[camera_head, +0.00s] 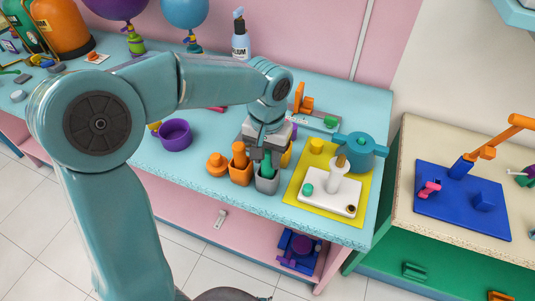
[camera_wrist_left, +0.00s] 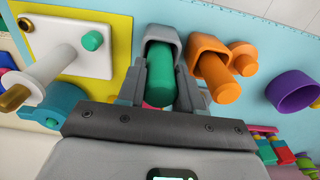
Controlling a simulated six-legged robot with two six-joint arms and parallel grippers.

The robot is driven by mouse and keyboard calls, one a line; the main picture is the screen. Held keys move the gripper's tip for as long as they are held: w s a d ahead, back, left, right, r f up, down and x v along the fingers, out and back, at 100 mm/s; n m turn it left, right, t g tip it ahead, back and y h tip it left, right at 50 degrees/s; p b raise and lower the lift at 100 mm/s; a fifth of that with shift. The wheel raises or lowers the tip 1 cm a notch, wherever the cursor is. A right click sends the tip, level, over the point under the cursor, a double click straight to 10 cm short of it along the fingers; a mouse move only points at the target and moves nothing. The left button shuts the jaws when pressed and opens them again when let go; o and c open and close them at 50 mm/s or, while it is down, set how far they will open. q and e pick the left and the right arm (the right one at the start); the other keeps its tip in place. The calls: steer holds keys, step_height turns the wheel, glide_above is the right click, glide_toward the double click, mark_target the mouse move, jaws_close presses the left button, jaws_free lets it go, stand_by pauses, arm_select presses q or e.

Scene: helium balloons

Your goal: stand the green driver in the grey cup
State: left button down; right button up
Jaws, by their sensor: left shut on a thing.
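The grey cup (camera_head: 267,184) stands upright near the table's front edge, just right of an orange cup. The green driver (camera_head: 266,165) stands at the cup's mouth with its lower part inside. My left gripper (camera_head: 264,153) is right above the cup, pointing down and shut on the driver's green handle. In the left wrist view the green driver (camera_wrist_left: 160,82) lies between the two fingers, and the grey cup's rim (camera_wrist_left: 160,27) surrounds its far end. How deep the driver sits is hidden by the cup wall. My right gripper is not in view.
An orange cup (camera_head: 240,172) with an orange handle in it stands close left, beside an orange knobbed piece (camera_head: 217,165). A purple bowl (camera_head: 175,135) is farther left. A yellow mat (camera_head: 298,198) with a white base (camera_head: 327,197) lies right, with a teal pot (camera_head: 362,152) behind.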

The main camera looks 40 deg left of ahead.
arm_select(q)
steer(key=shift+f, duration=0.25)
stand_by(0.3)
jaws_free()
steer(key=shift+r, duration=0.1)
stand_by(0.4)
steer(key=shift+r+p, duration=3.55)
steer(key=shift+r, duration=0.95)
steer(key=shift+s+f, duration=0.1)
